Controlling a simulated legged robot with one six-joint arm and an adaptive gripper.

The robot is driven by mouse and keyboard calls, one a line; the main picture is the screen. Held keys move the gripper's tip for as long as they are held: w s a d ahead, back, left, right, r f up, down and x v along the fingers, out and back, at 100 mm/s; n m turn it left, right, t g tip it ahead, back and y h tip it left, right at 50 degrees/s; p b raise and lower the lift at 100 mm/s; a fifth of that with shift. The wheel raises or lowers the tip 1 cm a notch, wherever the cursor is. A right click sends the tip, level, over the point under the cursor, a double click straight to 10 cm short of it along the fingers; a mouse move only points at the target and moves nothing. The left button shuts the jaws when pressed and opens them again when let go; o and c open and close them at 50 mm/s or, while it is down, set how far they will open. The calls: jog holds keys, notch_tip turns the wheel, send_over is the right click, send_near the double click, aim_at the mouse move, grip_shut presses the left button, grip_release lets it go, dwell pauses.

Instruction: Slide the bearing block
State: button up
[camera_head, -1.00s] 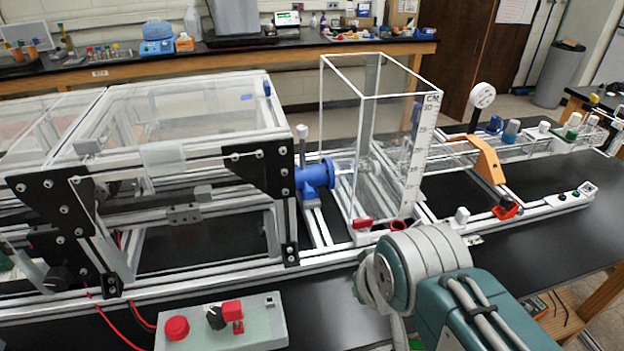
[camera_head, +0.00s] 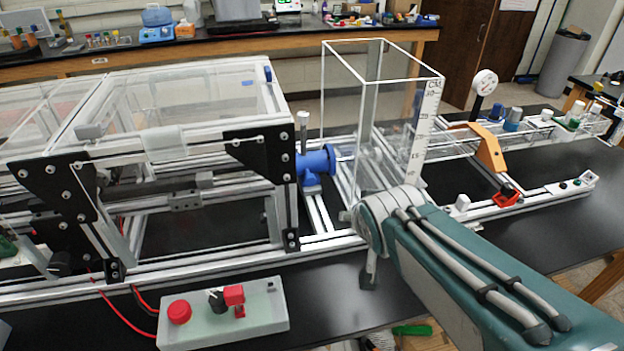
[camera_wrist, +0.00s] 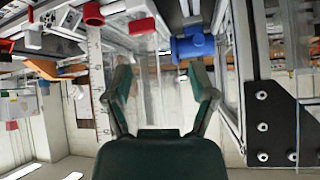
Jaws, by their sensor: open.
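A small grey bolted block (camera_head: 186,200), which looks like the bearing block, sits on a horizontal aluminium rail (camera_head: 145,207) between two black corner plates at the front of the extrusion frame. I cannot make it out in the wrist view. My gripper (camera_wrist: 162,85) is open and empty in the wrist view, its two dark green fingers apart. In the head view my arm hides most of it, right of the frame and well apart from the block. In the wrist view, which looks upside down, the blue valve (camera_wrist: 192,47) shows beyond the right finger.
The black corner plate (camera_head: 262,155) borders the rail on the right. The blue valve also shows in the head view (camera_head: 315,165), beside a clear tank (camera_head: 384,42). A control box (camera_head: 255,318) with red buttons stands in front. Bare black bench (camera_head: 335,300) lies before the frame.

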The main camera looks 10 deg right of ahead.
jog(key=w+d+f+m+t, duration=0.1)
jog(key=w+f+m+t, duration=0.15)
jog(key=w, duration=0.65)
jog(key=t+y, duration=0.3)
jog(key=y, duration=0.2)
send_near(312, 181)
jog(key=shift+w+d+f+g, duration=0.1)
jog(key=shift+w+d+g, duration=0.05)
jog(key=shift+w, duration=0.35)
jog(key=shift+w+d+f+g, duration=0.1)
jog(key=shift+w+d, duration=0.05)
jog(key=shift+w, duration=0.35)
jog(key=shift+w+a+f+m+y, duration=0.25)
jog(key=shift+w+f+y, duration=0.05)
jog(key=shift+w+y, duration=0.15)
jog(key=x, duration=0.7)
jog(key=shift+w+a+r, duration=0.1)
jog(key=shift+w+a, duration=0.05)
jog(key=shift+w, duration=0.15)
grip_shut()
